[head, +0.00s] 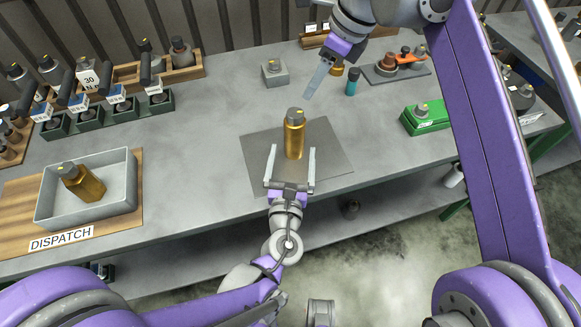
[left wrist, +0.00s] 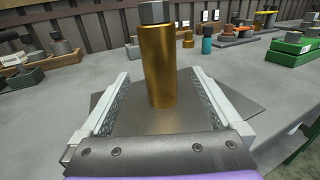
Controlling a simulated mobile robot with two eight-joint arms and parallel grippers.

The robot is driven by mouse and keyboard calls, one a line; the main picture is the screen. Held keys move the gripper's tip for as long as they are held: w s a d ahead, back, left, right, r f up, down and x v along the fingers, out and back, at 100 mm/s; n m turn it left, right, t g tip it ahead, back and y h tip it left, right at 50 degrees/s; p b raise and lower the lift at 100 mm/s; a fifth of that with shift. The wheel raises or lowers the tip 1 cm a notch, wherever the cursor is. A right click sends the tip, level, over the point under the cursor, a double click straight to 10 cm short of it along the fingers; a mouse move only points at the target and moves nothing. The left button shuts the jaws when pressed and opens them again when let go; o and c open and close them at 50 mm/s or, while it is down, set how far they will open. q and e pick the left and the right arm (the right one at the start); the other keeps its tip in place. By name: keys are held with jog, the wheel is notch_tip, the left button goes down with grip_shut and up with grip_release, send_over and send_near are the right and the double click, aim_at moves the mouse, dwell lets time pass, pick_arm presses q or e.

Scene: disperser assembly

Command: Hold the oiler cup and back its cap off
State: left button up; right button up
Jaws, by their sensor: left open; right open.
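The oiler cup (head: 294,140) is a brass-gold cylinder standing upright on a dark grey mat (head: 327,161). Its grey cap (head: 295,114) sits on top with a small yellow mark. My left gripper (head: 292,165) is open just in front of the cup, its fingers pointing at it from the near side. In the left wrist view the cup (left wrist: 158,65) stands centred beyond the gap between the open fingers (left wrist: 156,92), and I see no contact. My right gripper (head: 318,79) is above the table, up and to the right of the cap, apart from it; its fingers overlap in this view.
A grey tray (head: 112,208) at left holds another brass bottle (head: 82,182). A small grey block (head: 275,73) stands behind the mat. A teal bottle (head: 352,82) and a green box (head: 426,117) stand to the right. The bench around the mat is clear.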

aim_at(294, 144)
pick_arm(q)
jog(key=w, duration=0.6)
jog(key=shift+w+d, duration=0.1)
jog(key=shift+d, duration=0.1)
grip_shut()
dwell(0.9)
dwell(0.5)
